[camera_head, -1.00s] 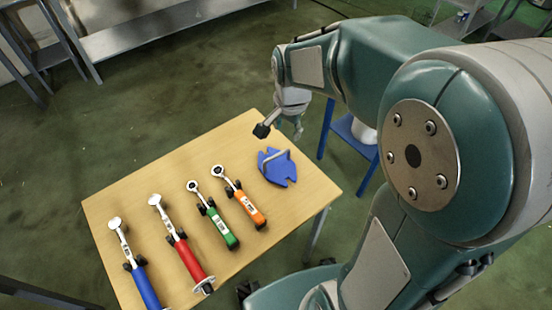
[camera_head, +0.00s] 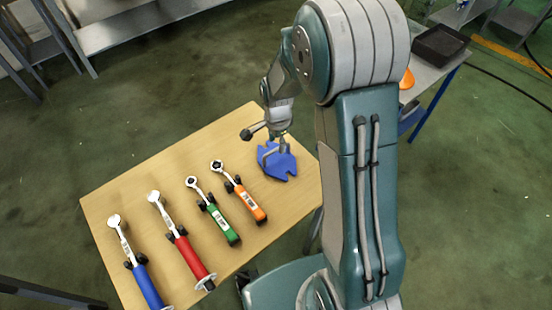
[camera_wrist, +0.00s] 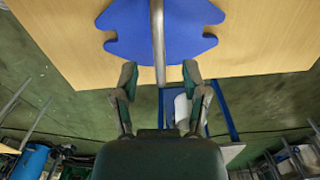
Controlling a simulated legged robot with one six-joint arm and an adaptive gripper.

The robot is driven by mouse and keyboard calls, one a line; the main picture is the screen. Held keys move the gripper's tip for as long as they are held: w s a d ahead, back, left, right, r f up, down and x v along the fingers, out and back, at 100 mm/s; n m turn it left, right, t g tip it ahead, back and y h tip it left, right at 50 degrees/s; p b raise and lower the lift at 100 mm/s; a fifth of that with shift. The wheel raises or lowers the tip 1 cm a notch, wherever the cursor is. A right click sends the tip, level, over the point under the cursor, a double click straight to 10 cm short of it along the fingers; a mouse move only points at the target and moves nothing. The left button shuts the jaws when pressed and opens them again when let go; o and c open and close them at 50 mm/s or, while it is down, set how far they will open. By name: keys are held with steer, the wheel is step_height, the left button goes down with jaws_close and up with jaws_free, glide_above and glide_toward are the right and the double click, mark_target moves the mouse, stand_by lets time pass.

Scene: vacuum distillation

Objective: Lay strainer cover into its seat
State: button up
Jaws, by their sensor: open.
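The strainer cover appears to be the blue notched plate (camera_head: 279,163) with a grey bar handle, lying on the wooden table near its right corner. In the wrist view the blue plate (camera_wrist: 185,30) is at the top, with its grey handle (camera_wrist: 158,40) running down the middle. My gripper (camera_head: 268,136) is just above the plate. In the wrist view my gripper (camera_wrist: 160,72) is open, its fingers on either side of the handle's line, with nothing held. I cannot tell whether a finger touches the handle. No seat for the cover can be made out.
Tools with blue (camera_head: 149,287), red (camera_head: 190,258), green (camera_head: 223,225) and orange (camera_head: 250,202) handles lie on the wooden table (camera_head: 120,190), left of the plate. Behind my arm, another table holds a black tray (camera_head: 440,45) and an orange object (camera_head: 407,79).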

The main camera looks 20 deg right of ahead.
mark_target(276, 150)
step_height(276, 150, down, 4)
steer(key=shift+a+r, duration=0.1)
jaws_close()
steer(key=shift+r, duration=0.1)
